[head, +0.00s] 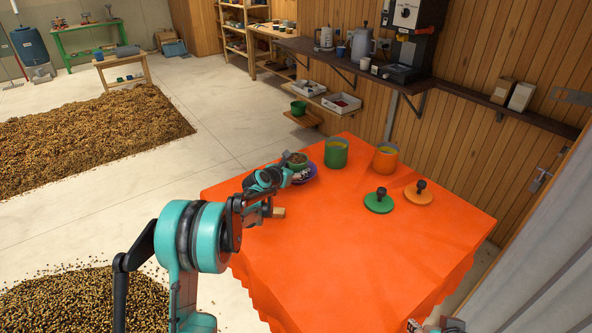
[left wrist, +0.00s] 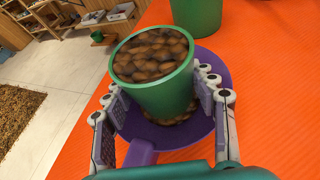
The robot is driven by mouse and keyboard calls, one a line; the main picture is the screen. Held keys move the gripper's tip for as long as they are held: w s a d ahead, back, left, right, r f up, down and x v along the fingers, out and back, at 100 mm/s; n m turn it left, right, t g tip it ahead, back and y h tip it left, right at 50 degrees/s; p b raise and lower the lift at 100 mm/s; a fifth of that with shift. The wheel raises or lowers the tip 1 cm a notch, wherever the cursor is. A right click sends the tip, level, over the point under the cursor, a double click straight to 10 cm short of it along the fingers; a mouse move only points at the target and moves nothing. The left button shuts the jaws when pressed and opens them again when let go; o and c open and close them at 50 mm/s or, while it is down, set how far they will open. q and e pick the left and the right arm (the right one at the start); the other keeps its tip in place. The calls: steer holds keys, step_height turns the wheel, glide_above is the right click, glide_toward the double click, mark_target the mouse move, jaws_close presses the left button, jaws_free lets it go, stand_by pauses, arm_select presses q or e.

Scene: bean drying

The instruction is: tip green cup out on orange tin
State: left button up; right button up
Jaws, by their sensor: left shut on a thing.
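A green cup (left wrist: 155,85) full of brown beans is between the fingers of my left gripper (left wrist: 165,108), which is shut on it. The cup is upright, at or just above a purple dish (left wrist: 215,62) with a handle; some beans lie in the dish. In the head view the cup (head: 297,160) and my left gripper (head: 280,175) are at the table's far left edge. The orange tin (head: 385,160) stands open at the back of the table, right of the green tin (head: 336,154). A small part of my right arm shows at the bottom edge; its gripper cannot be made out.
A green lid (head: 378,202) and an orange lid (head: 418,193) with dark knobs lie in front of the tins. A small wooden block (head: 278,212) is near my left wrist. The orange-covered table (head: 360,260) is clear at front. A wall shelf (head: 450,88) runs behind.

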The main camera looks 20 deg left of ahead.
arm_select(q)
steer(key=shift+s, duration=0.1)
steer(key=shift+f, duration=0.15)
steer(key=o, duration=1.3)
